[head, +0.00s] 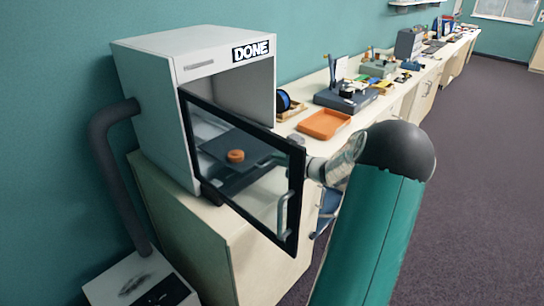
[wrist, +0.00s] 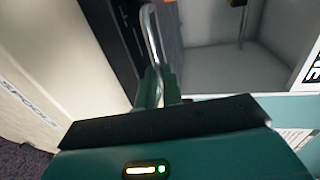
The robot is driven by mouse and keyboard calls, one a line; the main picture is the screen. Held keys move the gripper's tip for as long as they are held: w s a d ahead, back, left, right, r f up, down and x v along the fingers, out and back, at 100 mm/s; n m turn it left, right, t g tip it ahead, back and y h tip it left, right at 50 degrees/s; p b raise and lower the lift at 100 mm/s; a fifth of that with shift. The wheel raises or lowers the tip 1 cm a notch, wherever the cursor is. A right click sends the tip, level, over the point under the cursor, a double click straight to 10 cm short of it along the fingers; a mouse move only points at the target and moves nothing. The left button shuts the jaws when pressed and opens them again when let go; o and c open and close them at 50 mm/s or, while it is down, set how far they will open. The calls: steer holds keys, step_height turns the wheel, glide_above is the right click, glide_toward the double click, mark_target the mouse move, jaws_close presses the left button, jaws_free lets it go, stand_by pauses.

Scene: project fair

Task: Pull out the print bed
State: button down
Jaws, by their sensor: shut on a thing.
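The print bed (head: 219,150) is a dark plate low inside the pale printer. It shows through the glass of the open door in the head view. An orange round piece (head: 236,156) lies on it. In the wrist view my gripper (wrist: 158,84) is shut on a curved silver handle (wrist: 151,34), which appears to be the bed's handle, beside a dark front edge (wrist: 112,45). In the head view the black door frame hides my gripper.
The black-framed glass door (head: 297,200) stands open to the left of my wrist, its own handle (head: 282,212) uncovered. The printer (head: 150,110) carries a DONE sign. An orange tray (head: 324,124) and a blue spool (head: 283,100) are on the counter beyond. Dark floor is clear at right.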

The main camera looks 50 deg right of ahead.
stand_by(0.3)
steer(key=c, duration=1.8)
jaws_free()
steer(key=v, duration=1.4)
